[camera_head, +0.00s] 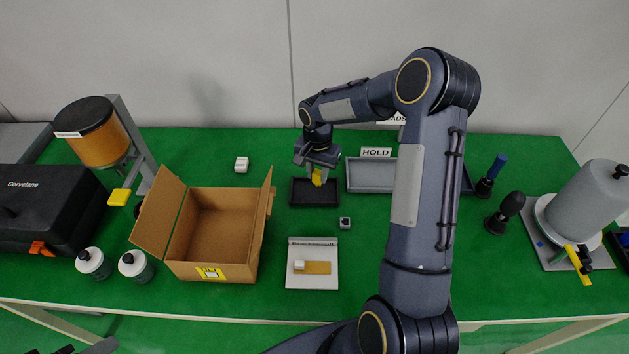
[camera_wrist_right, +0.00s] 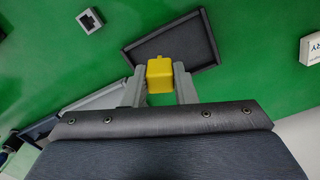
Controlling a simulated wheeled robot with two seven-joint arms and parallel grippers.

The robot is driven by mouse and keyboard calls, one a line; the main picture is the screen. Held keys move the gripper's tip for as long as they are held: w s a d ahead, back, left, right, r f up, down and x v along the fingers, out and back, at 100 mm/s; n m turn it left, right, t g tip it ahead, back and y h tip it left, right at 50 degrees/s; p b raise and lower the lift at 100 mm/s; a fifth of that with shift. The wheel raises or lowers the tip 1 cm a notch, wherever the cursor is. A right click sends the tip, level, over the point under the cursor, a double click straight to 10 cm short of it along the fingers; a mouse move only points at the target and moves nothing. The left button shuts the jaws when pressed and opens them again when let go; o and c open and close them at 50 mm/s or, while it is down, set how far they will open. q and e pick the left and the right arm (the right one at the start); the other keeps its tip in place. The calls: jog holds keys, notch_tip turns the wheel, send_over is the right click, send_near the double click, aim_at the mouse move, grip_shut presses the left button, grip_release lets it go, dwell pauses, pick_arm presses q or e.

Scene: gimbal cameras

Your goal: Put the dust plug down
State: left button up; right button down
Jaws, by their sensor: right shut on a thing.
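The dust plug (camera_wrist_right: 160,75) is a small yellow block held between the fingers of my right gripper (camera_wrist_right: 160,88). In the head view the yellow plug (camera_head: 318,178) shows just under my right gripper (camera_head: 317,172). It is over a small black tray (camera_head: 314,203), which also shows in the wrist view (camera_wrist_right: 198,45) behind the plug. I cannot tell whether the plug touches the tray floor. The part of the tray that shows looks empty.
A small grey socket block (camera_head: 345,223) lies in front. An open cardboard box (camera_head: 212,270) is at the left. My right arm hides part of the table's right half.

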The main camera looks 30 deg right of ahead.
jog(key=f, duration=0.1)
jog(key=w+f, duration=0.2)
jog(key=shift+w+d+b, duration=0.1)
jog(key=shift+d+b, duration=0.15)
jog(key=shift+b, duration=0.05)
jog(key=shift+w+f+b, duration=0.2)
jog(key=shift+f+b, duration=0.6)
jog(key=shift+f, duration=0.85)
jog(key=shift+f, duration=0.1)
jog(key=c, duration=1.6)
grip_release()
jog(key=shift+f, duration=0.1)
jog(key=o, duration=0.4)
jog(key=shift+o, duration=0.2)
